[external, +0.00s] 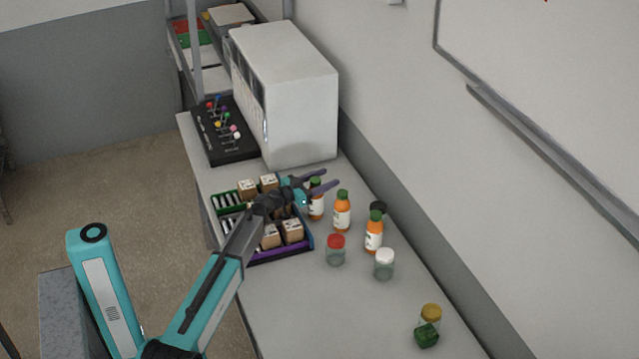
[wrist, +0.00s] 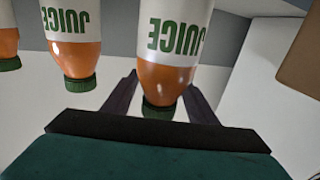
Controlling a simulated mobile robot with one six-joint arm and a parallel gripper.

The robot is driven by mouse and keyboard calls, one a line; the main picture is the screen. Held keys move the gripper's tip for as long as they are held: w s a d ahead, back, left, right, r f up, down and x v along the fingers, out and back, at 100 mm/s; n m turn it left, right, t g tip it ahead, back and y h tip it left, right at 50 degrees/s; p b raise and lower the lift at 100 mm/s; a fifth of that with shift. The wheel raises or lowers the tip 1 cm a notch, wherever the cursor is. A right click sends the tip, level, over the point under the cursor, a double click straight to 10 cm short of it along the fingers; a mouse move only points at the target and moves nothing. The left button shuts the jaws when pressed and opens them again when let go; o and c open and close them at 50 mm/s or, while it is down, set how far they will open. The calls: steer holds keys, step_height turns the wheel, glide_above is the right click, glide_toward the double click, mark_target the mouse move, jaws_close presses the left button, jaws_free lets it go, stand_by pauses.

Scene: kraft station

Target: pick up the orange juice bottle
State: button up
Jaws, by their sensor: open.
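Three orange juice bottles with green caps and white labels stand upright on the counter: one at my gripper (external: 316,208), one in the middle (external: 342,214) and one nearer the camera (external: 374,236). My gripper (external: 331,179) is open at the farthest bottle, partly covering its upper part. In the wrist view the picture is upside down. There, one bottle (wrist: 167,78) shows between the two open fingers of my gripper (wrist: 162,82), with its cap low in the gap. Whether a finger touches it, I cannot tell. The other two bottles show at left (wrist: 75,55), (wrist: 7,42).
A red-lidded jar (external: 336,252), a white-lidded jar (external: 384,266) and a yellow-lidded jar (external: 431,313) stand nearer the camera. A green cube (external: 427,336) lies by the last. Boxes sit in bins (external: 284,255) beneath my arm. A large white machine (external: 300,100) stands behind.

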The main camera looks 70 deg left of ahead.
jaws_close()
steer(key=shift+r, duration=0.15)
stand_by(0.4)
step_height(320, 180, up, 10)
steer(key=b, duration=0.2)
stand_by(0.5)
stand_by(0.5)
